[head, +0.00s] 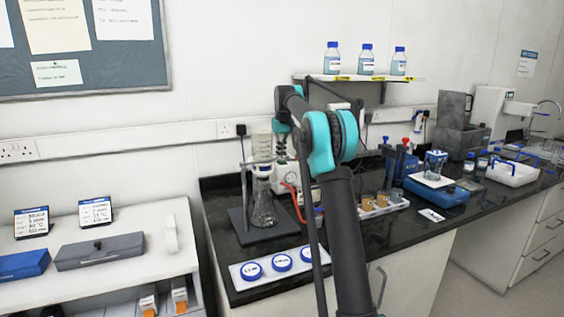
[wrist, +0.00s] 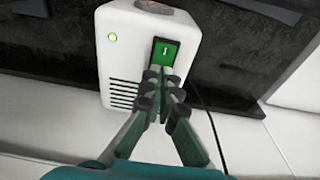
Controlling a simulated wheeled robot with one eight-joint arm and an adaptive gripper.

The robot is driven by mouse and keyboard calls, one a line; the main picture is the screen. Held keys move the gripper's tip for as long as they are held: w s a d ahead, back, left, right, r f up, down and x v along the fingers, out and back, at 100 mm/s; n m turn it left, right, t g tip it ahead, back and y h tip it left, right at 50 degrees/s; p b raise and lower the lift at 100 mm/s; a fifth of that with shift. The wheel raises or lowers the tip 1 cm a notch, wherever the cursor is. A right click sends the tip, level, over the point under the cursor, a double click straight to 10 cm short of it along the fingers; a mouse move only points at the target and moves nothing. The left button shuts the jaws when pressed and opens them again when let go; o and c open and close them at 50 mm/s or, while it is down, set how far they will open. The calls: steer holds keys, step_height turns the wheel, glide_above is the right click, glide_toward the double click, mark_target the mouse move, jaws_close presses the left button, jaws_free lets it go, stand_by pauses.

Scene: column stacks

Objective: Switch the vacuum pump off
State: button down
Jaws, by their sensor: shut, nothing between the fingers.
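The vacuum pump (wrist: 130,50) is a white box with vent slots, tilted in the wrist view. Its green rocker switch (wrist: 164,52) shows the "I" mark, and a small green light (wrist: 113,38) glows on the same face. My gripper (wrist: 162,72) is shut and empty, its fingertips at the lower part of the switch; I cannot tell whether they touch it. In the head view the pump (head: 281,181) is partly hidden behind my arm, with a gauge on its front.
A glass filter flask (head: 263,210) on a stand is left of the pump, with a red hose (head: 292,197) beside it. A white strip with blue-ringed discs (head: 279,264) lies at the front edge. A tray with amber containers (head: 382,208) is to the right.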

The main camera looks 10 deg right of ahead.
steer(key=shift+r, duration=3.3)
steer(key=shift+s, duration=0.1)
